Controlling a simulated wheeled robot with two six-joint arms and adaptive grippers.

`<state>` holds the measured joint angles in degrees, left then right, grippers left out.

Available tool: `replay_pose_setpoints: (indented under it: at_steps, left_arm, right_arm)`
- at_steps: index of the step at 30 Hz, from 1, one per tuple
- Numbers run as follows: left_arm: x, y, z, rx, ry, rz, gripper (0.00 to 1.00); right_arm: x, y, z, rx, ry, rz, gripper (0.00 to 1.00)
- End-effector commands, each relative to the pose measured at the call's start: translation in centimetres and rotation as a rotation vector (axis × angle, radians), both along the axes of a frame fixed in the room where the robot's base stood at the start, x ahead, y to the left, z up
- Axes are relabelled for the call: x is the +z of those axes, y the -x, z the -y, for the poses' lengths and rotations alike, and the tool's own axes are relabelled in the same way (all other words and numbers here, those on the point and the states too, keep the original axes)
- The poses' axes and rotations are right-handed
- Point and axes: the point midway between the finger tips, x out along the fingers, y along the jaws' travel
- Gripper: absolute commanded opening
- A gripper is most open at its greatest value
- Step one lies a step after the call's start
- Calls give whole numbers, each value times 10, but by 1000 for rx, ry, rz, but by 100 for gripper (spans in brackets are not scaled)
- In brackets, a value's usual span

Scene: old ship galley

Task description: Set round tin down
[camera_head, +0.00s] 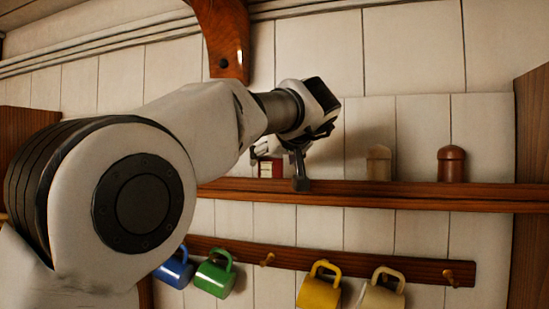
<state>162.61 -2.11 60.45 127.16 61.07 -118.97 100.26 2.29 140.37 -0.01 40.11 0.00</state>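My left arm reaches in from the left, and my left gripper (286,168) is at the wooden shelf (400,190). One dark finger points down in front of the shelf edge; the rest of the gripper is partly hidden by its own body. A small red and cream item (270,169) shows just behind and left of that finger, at shelf height. I cannot tell whether it is the round tin or whether the gripper touches it. No round tin can be made out clearly. My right gripper is not in view.
Two lidded wooden containers (451,164) (379,163) stand on the shelf to the right. Below, blue (174,270), green (214,278), yellow (318,292) and cream (380,296) mugs hang from a peg rail (420,268). A wooden bracket (224,40) hangs above. Wooden posts flank the shelf.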

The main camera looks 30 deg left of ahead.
Motion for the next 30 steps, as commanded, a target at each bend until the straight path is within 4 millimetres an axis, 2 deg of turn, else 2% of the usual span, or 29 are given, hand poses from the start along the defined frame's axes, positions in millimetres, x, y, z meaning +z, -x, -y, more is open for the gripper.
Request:
replay_pose_setpoints:
  at_steps: [11,22,24,30]
  left_arm:
    - [6,4,5,0,-2,2,84]
    - [39,56,67,-1,-3,3,84]
    - [41,63,75,0,-2,3,84]
    - [49,72,85,0,0,0,84]
  right_arm:
    - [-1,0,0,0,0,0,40]
    - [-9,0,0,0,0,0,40]
    - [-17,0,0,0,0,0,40]
    - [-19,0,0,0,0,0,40]
